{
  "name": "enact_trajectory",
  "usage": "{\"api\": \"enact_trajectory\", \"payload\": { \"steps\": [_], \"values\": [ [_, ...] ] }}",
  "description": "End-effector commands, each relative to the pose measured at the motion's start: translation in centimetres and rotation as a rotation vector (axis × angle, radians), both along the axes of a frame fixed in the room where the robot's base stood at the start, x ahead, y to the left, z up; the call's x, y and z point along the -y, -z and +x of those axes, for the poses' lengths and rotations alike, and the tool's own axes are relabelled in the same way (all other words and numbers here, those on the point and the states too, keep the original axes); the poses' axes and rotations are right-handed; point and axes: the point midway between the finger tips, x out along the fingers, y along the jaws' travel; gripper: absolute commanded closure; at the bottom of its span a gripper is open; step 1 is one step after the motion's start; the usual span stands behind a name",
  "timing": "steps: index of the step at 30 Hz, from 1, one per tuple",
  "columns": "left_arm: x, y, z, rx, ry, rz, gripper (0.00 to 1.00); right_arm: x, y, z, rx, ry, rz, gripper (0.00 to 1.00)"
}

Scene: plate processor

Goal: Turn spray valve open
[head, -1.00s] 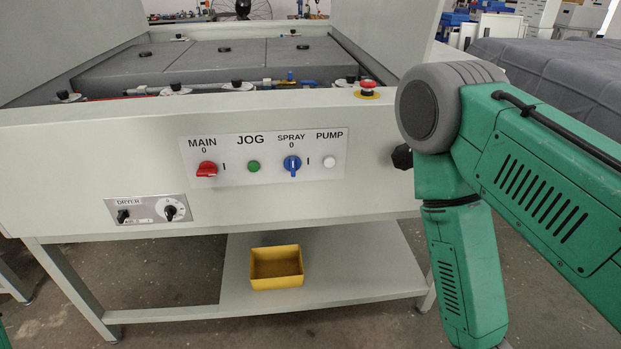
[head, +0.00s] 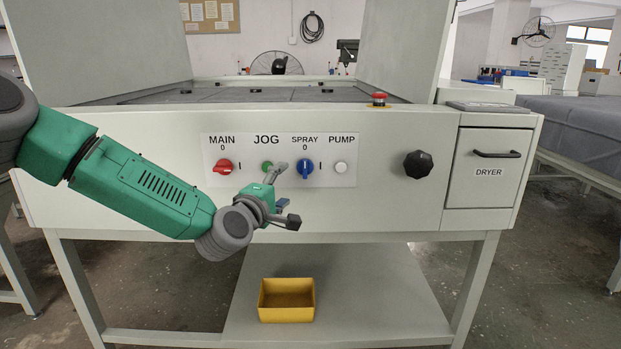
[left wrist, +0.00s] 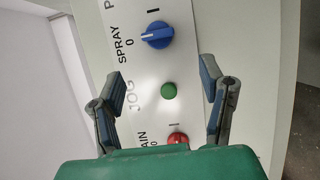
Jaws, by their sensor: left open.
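The blue knob (head: 305,169) labelled SPRAY sits on the white panel at the front of the machine. Its white mark points towards 0, and the knob also shows in the left wrist view (left wrist: 157,35). A black star-shaped knob (head: 418,165) without a visible label sits farther right on the machine front. My left gripper (head: 285,197) is open and empty in front of the panel, just left of and below the blue knob. In the left wrist view its fingers (left wrist: 161,78) spread either side of the green button, apart from the blue knob. My right gripper is out of view.
The panel also has a red MAIN knob (head: 222,167), a green JOG button (head: 267,166) and a white PUMP button (head: 340,168). A red emergency button (head: 379,99) stands on the top edge. The DRYER drawer (head: 487,171) is at the right, a yellow bin (head: 286,315) below.

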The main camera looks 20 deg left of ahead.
Motion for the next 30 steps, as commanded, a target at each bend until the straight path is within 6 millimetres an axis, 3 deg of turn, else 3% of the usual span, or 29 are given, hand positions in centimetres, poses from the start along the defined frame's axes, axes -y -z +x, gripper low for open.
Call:
{"api": "enact_trajectory", "payload": {
  "steps": [9, 15, 29, 30],
  "values": [
    [1.4, 0.2, 6.6, -0.001, 0.003, 0.008, 0.36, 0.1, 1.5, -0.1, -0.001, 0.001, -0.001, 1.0],
    [1.3, 0.3, 9.2, -0.002, 0.002, 0.003, 0.36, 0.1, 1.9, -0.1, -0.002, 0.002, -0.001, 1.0],
    [1.7, 0.0, 10.3, -0.003, 0.004, 0.005, 0.36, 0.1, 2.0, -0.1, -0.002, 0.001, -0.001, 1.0],
    [1.7, 0.0, 10.3, -0.002, 0.004, 0.006, 0.5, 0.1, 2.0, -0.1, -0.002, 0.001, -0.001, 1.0]
  ]
}}
